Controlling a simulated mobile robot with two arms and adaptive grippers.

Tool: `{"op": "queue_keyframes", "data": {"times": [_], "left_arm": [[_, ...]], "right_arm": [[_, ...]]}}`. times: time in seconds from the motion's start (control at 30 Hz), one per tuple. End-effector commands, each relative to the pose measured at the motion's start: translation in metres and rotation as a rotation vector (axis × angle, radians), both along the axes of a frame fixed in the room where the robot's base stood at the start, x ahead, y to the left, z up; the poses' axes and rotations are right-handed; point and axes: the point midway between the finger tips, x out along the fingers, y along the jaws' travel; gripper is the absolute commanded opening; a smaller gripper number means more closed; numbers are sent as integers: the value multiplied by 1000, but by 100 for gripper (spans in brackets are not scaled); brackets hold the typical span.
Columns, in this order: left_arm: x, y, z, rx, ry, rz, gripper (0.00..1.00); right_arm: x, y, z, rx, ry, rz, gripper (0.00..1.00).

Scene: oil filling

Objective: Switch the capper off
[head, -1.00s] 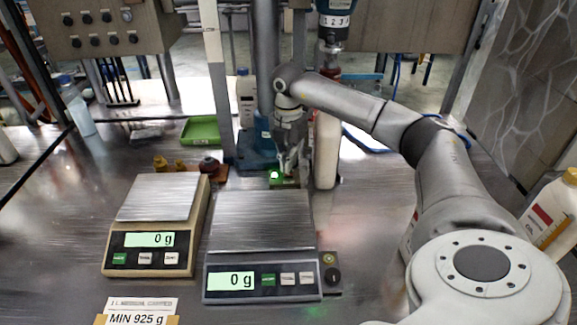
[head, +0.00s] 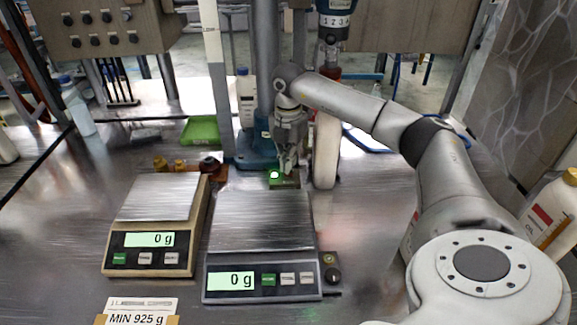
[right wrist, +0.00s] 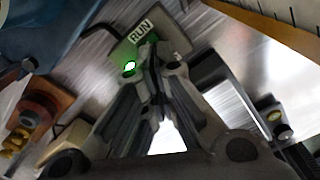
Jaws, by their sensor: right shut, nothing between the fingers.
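The capper shows as a blue base (head: 255,150) with a grey column (head: 267,60) and a blue head (head: 335,28) at the top. A small switch plate at its foot (head: 291,183) carries a lit green lamp (head: 274,175). In the right wrist view the plate reads RUN (right wrist: 141,31) and the green lamp (right wrist: 130,66) glows. My right gripper (head: 287,170) is shut and empty, pointing down at the plate beside the lamp. Its fingertips (right wrist: 154,50) cover part of the plate, so the switch itself is hidden and contact cannot be told. My left gripper is not in view.
Two scales (head: 260,222) (head: 160,197), both at 0 g, stand in front. A white bottle (head: 326,150) stands right of my gripper. A green tray (head: 201,130) lies behind left. Table at right is partly clear.

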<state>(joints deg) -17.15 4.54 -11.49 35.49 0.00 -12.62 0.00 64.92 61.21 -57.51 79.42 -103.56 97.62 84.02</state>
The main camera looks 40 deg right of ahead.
Motion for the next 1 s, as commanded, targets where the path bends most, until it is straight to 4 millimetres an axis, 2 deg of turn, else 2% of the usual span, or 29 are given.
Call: {"op": "queue_keyframes", "data": {"times": [1.0], "left_arm": [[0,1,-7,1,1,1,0]], "right_arm": [[0,0,-15,0,0,0,0]]}}
